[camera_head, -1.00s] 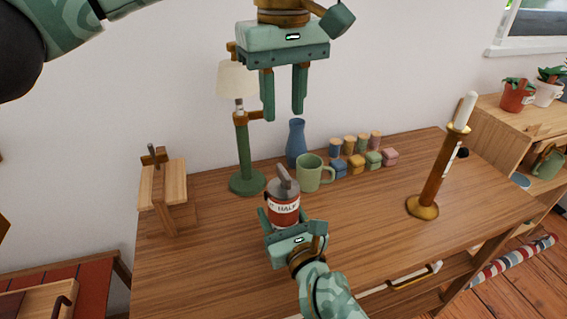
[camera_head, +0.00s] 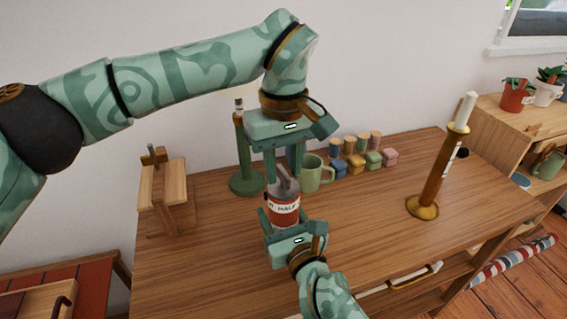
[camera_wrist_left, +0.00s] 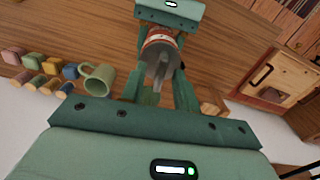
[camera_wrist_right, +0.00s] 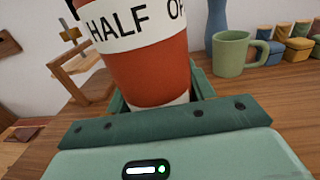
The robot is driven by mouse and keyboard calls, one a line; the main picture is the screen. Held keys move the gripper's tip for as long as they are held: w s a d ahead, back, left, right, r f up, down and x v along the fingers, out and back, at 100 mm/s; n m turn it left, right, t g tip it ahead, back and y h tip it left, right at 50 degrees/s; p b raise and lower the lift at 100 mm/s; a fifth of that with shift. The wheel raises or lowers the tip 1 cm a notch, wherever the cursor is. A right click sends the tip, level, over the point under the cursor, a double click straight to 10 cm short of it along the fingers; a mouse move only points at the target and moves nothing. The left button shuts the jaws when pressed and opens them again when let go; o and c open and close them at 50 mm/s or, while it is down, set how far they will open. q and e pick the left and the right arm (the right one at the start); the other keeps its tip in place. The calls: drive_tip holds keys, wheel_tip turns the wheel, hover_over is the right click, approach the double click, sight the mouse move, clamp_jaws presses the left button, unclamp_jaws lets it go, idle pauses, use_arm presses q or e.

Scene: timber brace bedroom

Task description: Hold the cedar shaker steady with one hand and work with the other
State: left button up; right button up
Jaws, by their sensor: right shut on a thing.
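The cedar shaker (camera_head: 284,208) is a red-brown can with a white lettered label and a grey top piece. It stands upright at the front middle of the wooden table. My right gripper (camera_head: 278,225) is shut on it from the near side; the label and red body fill the right wrist view (camera_wrist_right: 150,65). My left gripper (camera_head: 285,165) points down from above, open, its fingers apart around the shaker's grey top. In the left wrist view, the shaker's top (camera_wrist_left: 160,62) lies between the fingers; I cannot tell whether they touch it.
A green mug (camera_head: 311,174) stands close behind the shaker, to its right. Several small coloured jars and boxes (camera_head: 373,158) stand beyond it. A green lamp (camera_head: 246,160) is behind left, a wooden stand (camera_head: 170,190) further left. A candlestick (camera_head: 436,180) stands right, with bare tabletop before it.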

use_arm(q)
clamp_jaws()
